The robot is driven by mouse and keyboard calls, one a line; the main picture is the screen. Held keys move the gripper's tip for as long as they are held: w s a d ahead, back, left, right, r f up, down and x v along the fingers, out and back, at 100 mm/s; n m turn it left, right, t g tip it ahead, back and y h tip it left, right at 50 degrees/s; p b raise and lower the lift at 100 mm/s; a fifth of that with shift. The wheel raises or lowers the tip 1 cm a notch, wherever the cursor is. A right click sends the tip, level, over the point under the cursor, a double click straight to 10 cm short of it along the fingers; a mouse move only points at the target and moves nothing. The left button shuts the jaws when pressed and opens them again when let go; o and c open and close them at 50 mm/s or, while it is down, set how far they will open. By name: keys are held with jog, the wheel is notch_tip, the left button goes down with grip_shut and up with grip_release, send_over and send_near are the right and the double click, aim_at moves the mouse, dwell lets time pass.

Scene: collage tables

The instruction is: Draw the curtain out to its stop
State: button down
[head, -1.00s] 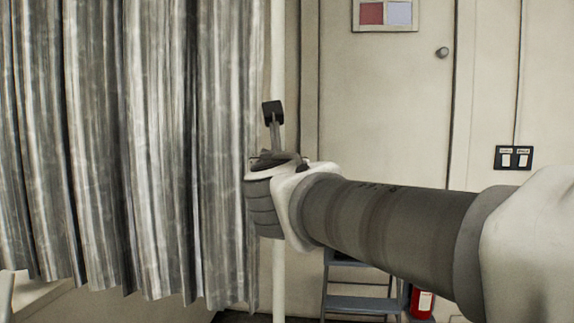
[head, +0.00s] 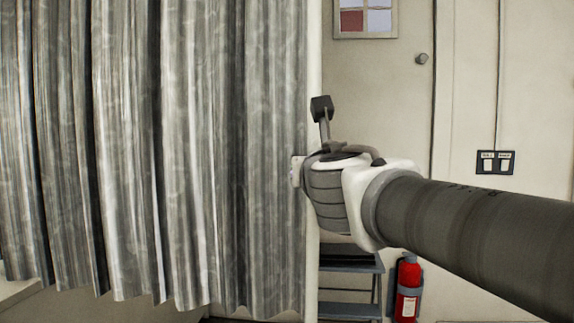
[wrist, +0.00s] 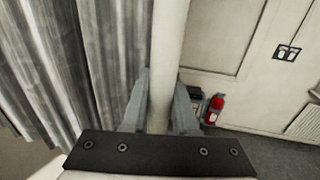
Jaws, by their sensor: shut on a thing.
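The grey, streaked curtain (head: 170,150) hangs in folds and fills the left of the head view. It also shows at the left of the wrist view (wrist: 65,60). A white upright pole (head: 313,55) runs along its right edge. My gripper (head: 298,171) is at this pole, at about mid-height in the head view. In the wrist view the pole (wrist: 171,40) passes between the two grey fingers, and my gripper (wrist: 160,100) is shut on it. The fingertips are partly hidden in the head view. The curtain's top and any stop are out of view.
A door with a round knob (head: 421,59) and a small window (head: 365,18) is behind. A switch plate (head: 495,162) is on the wall at right. A blue-grey step stool (head: 350,281) and a red fire extinguisher (head: 408,285) stand low behind my arm.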

jog(key=shift+d+f, duration=0.1)
jog(key=shift+d, duration=0.8)
jog(key=c, duration=0.7)
grip_release()
jog(key=shift+s+d, duration=0.1)
jog(key=shift+d, duration=0.05)
jog(key=shift+s, duration=0.1)
jog(key=s+p, duration=0.2)
jog(key=s, duration=0.3)
jog(key=s+p, duration=0.3)
jog(key=s, duration=0.3)
jog(key=s+p, duration=0.3)
jog(key=s, duration=0.3)
jog(key=shift+s+d, duration=0.1)
jog(key=shift+d, duration=0.3)
